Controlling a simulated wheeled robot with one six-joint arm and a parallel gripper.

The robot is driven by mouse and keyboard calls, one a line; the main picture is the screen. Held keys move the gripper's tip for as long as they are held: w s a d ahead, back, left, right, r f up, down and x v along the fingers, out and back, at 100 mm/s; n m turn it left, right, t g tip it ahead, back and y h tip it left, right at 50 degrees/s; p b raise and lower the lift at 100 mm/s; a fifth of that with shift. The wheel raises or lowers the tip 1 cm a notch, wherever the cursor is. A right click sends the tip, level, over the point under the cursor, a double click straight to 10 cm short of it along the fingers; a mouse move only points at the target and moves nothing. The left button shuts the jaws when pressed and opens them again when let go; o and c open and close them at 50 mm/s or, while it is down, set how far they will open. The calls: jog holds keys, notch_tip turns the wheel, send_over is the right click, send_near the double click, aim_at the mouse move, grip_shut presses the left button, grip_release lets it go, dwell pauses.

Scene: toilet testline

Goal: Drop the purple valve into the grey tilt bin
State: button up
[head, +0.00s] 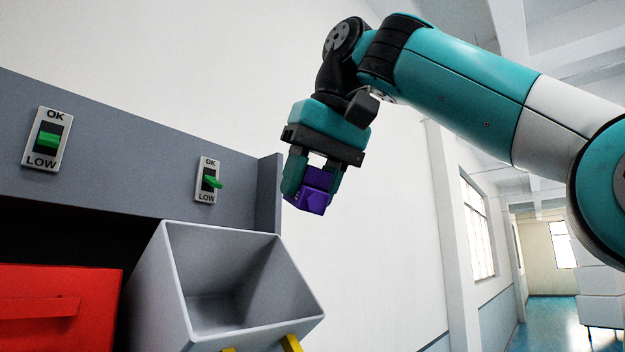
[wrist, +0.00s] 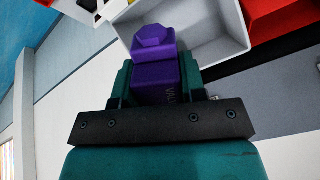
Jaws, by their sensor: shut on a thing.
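The purple valve (head: 314,190) is held between the fingers of my gripper (head: 313,182) in the head view. In the wrist view the valve (wrist: 155,62) sits between the teal fingers of the gripper (wrist: 155,80), its knob end pointing away. The grey tilt bin (head: 190,262) is tilted with its open mouth facing up and forward, and its visible inside looks empty. In the head view my gripper is above the bin's right side. In the wrist view the bin (wrist: 222,50) lies beyond the valve and to its right.
A red drawer (head: 60,325) stands left of the bin. A grey panel (head: 120,150) above carries two OK/LOW switches (head: 47,139) with green levers. Yellow parts (head: 290,343) show at the bin's lower front edge. Open space lies to the right.

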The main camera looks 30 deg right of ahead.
jog(key=w+a+f, duration=0.1)
jog(key=w+a, duration=0.1)
jog(key=w, duration=0.5)
jog(key=shift+a+f, duration=0.3)
jog(key=shift+f, duration=0.05)
jog(key=shift+w, duration=0.1)
jog(key=o, duration=1.1)
jog(key=s+d+r, duration=0.1)
jog(key=s, duration=0.3)
jog(key=s+d+r, duration=0.2)
jog(key=s, duration=0.3)
jog(key=s+d+r+b, duration=0.1)
jog(key=s, duration=0.3)
jog(key=shift+s+d+r, duration=0.25)
